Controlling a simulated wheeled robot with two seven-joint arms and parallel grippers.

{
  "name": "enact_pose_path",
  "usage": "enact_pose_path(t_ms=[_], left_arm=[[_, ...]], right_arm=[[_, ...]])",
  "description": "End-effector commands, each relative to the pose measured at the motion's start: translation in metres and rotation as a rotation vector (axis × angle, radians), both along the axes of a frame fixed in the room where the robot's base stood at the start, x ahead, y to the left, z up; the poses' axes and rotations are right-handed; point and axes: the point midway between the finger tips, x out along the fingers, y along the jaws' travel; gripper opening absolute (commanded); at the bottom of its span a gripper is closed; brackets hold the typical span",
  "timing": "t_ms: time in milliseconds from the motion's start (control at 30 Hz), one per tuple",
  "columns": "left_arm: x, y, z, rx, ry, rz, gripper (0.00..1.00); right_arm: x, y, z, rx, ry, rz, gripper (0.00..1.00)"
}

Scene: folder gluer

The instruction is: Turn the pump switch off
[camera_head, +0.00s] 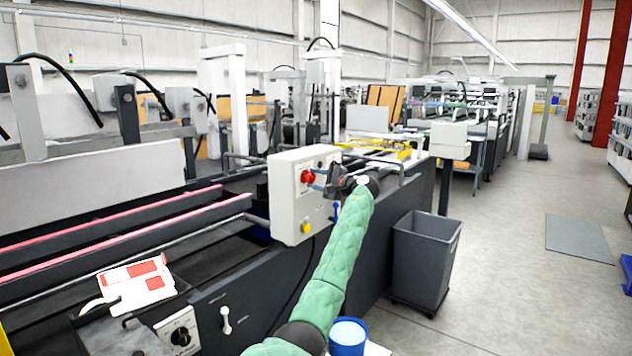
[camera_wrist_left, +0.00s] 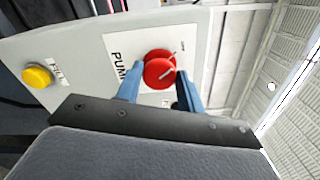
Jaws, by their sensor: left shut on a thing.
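The pump switch is a round red knob (camera_head: 307,176) on the front of a pale grey control box (camera_head: 285,211) in the head view. In the left wrist view the red knob (camera_wrist_left: 159,70) sits beside a label reading "PUMP", with a light bar across its face. My left gripper (camera_head: 322,181) is at the knob, and its blue fingers (camera_wrist_left: 157,88) lie on both sides of it, shut on it. The fingers hide part of the knob's rim. My right gripper is in neither view.
A yellow button (camera_head: 305,228) is lower on the same box, also in the left wrist view (camera_wrist_left: 38,76). A dark bin (camera_head: 424,262) stands on the floor right of my arm. A knob panel (camera_head: 179,336) and a red-and-white carton (camera_head: 138,283) are at lower left.

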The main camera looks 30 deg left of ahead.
Motion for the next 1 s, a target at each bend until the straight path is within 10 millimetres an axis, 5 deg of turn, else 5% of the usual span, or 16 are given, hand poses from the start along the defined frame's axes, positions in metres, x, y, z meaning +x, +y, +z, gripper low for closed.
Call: enact_pose_path(t_ms=[100,133,200,667,1000], left_arm=[[0.000,0.000,-0.002,-0.002,0.001,0.001,0.15],[0.000,0.000,-0.002,-0.002,0.001,0.001,0.44],[0.000,0.000,-0.002,-0.001,0.001,0.000,0.58],[0.000,-0.008,-0.002,-0.001,0.001,0.000,0.58],[-0.004,-0.054,-0.003,0.000,0.000,-0.001,0.58]], right_arm=[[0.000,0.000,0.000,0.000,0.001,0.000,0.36],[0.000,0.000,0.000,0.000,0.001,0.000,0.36],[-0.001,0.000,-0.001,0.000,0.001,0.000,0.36],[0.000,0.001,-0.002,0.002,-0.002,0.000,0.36],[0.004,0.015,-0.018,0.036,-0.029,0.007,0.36]])
